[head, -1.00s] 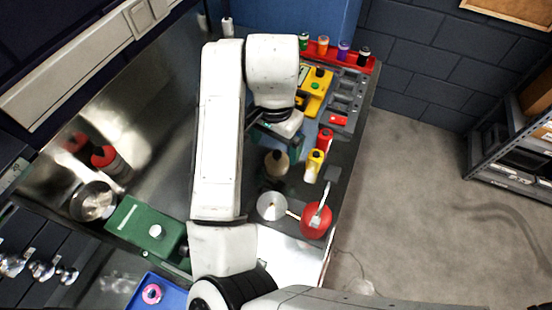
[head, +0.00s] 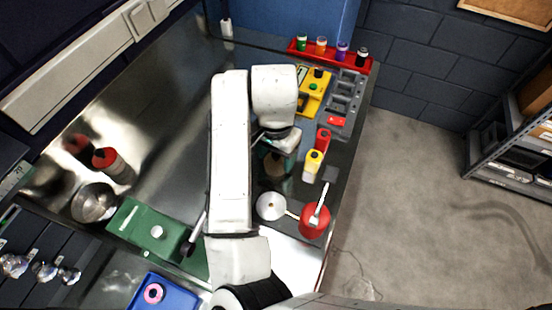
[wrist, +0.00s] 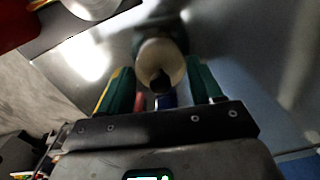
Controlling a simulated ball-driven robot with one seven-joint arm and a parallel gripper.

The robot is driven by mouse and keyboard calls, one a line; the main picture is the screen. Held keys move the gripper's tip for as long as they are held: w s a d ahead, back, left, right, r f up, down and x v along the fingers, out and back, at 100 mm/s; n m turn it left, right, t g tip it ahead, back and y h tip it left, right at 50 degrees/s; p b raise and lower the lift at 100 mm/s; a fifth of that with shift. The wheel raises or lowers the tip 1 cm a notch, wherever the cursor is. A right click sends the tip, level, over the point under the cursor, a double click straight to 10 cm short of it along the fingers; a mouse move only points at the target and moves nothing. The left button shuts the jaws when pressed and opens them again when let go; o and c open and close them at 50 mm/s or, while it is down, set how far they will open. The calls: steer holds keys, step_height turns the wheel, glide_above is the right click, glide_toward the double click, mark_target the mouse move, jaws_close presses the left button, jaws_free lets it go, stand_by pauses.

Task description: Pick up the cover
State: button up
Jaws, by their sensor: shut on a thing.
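A cream, rounded piece with a dark tip (wrist: 160,58) stands between my gripper's green fingers (wrist: 160,85) in the wrist view. It may be the cover, but I cannot tell for sure. In the head view the same tan piece (head: 274,166) shows just below my gripper (head: 276,151), which hides its top. My gripper is shut on this piece. I cannot tell whether the piece touches the bench.
A silver disc (head: 270,206) and a red round pot (head: 314,224) lie near the front. A green box (head: 148,228) sits at left.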

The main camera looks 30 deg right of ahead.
steer(key=c, duration=0.4)
steer(key=shift+c, duration=0.2)
